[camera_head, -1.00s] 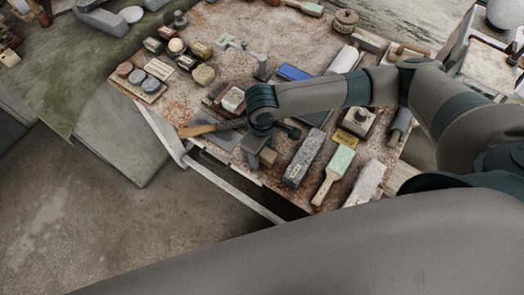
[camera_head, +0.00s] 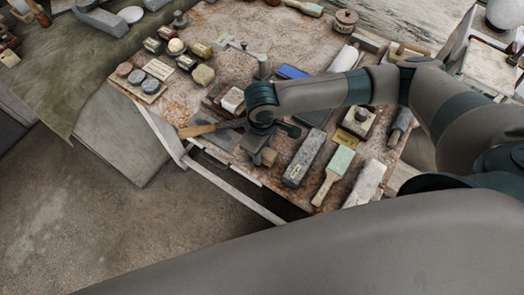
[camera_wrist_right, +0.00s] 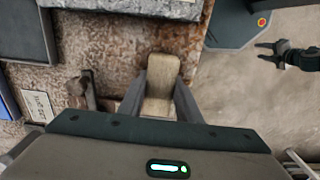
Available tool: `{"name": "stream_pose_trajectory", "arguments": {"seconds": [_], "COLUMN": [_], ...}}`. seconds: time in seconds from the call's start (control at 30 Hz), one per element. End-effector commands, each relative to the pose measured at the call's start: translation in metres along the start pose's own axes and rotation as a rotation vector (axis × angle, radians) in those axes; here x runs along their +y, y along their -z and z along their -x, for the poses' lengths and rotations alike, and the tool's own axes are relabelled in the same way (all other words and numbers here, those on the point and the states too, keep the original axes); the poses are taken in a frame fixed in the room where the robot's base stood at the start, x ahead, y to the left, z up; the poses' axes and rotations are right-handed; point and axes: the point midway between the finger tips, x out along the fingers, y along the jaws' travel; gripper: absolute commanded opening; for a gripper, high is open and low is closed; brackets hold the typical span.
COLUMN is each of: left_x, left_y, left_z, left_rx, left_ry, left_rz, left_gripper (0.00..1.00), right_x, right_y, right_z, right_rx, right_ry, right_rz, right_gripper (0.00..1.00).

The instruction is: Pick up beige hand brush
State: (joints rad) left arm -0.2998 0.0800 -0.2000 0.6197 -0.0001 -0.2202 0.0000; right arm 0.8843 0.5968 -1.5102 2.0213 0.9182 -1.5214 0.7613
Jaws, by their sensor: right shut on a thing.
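The beige hand brush (camera_wrist_right: 160,86) is a pale, rounded block between the two fingers of my right gripper (camera_wrist_right: 160,98) in the right wrist view. The gripper is shut on it, with a finger along each side. In the head view the brush (camera_head: 268,156) shows just below my right gripper (camera_head: 258,146), at the table's front edge. Its underside and any bristles are hidden. A dark two-pronged shape at the right of the wrist view looks like my left gripper (camera_wrist_right: 272,52), with its fingers apart and empty. It is not in the head view.
The table (camera_head: 222,22) is crowded. A wooden-handled tool (camera_head: 208,128) lies left of the right gripper. A long grey block (camera_head: 304,158) and a green-and-wood brush (camera_head: 334,176) lie to its right. Open floor (camera_head: 90,225) lies in front of the table.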

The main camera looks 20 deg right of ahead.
Motion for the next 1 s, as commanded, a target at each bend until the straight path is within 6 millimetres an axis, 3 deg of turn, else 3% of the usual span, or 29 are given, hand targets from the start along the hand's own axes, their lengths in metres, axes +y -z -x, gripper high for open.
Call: {"name": "stream_pose_trajectory", "arguments": {"seconds": [0.27, 0.83, 0.9, 1.0], "left_x": [0.000, 0.000, 0.000, 0.000], "left_y": [-0.002, -0.004, -0.002, -0.001], "left_z": [-0.017, -0.040, -0.024, -0.015], "left_rx": [0.000, 0.000, 0.001, 0.001], "left_ry": [0.000, 0.000, 0.000, 0.000], "left_rz": [0.000, 0.000, 0.000, 0.000], "left_gripper": [0.45, 0.45, 0.45, 0.45], "right_x": [0.000, -0.021, -0.022, -0.024], "right_y": [0.001, -0.095, -0.098, -0.104], "right_z": [0.032, 0.091, 0.099, 0.102], "right_rx": [0.005, 0.002, -0.002, -0.002], "right_ry": [0.000, 0.000, 0.000, 0.001], "right_rz": [0.002, 0.003, -0.001, 0.000], "right_gripper": [0.08, 0.08, 0.08, 0.08]}}
